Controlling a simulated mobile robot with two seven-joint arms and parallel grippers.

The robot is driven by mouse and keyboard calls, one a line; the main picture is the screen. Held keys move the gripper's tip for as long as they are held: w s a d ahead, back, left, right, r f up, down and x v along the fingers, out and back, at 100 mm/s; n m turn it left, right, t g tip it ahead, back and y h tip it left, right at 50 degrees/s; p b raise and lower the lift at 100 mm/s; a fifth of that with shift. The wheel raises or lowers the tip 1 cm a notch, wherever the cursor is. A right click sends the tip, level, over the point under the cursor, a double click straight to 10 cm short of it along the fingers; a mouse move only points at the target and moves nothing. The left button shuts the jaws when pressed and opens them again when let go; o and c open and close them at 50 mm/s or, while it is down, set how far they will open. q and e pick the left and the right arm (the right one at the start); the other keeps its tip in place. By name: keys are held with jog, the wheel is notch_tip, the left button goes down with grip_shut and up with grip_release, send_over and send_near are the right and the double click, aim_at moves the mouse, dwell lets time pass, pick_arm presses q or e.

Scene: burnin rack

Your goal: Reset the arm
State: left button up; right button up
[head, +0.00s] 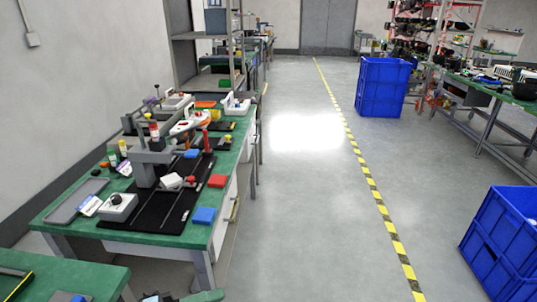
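Neither of my arms nor grippers can be made out in the head view. A green workbench (60,224) stands at the left against the wall. On it is a grey fixture with an upright post and a horizontal arm (150,157), on a black base plate (158,212). A white control box with a black knob (118,205) sits at its front left.
Blue crates stand on the floor at the back (382,86) and at the lower right (505,240). A yellow-black floor stripe (372,185) runs down the aisle, which is clear. Another green bench (95,275) is at the lower left. A loaded bench (480,85) stands at the right.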

pick_arm(q)
jog(key=s+a+f+n+t+y+p, duration=0.25)
jog(key=f+n+t+y, duration=0.25)
jog(key=n, duration=0.5)
jog(key=s+a+f+n+t+y+p, duration=0.15)
jog(key=a+f+n+t+y, duration=0.35)
jog(key=n, duration=0.6)
jog(key=s+a+f+n+g+y, duration=0.1)
jog(key=s+f+n+g+y, duration=0.2)
jog(key=s+f, duration=0.3)
jog(key=s+a+f+n+g+y+p, duration=0.1)
jog(key=s+f+n+g, duration=0.3)
jog(key=s, duration=0.9)
notch_tip(320, 180, down, 2)
jog(key=shift+s+a+f+n+g+y, duration=0.2)
jog(key=shift+a+n+g+y, duration=0.15)
jog(key=shift+n+y, duration=0.55)
pick_arm(e)
jog(key=w+r+t, duration=0.1)
jog(key=w+r, duration=0.3)
jog(key=r, duration=0.3)
jog(key=shift+w+d+r+t, duration=0.25)
jog(key=shift+d+t, duration=0.05)
jog(key=shift+a, duration=0.1)
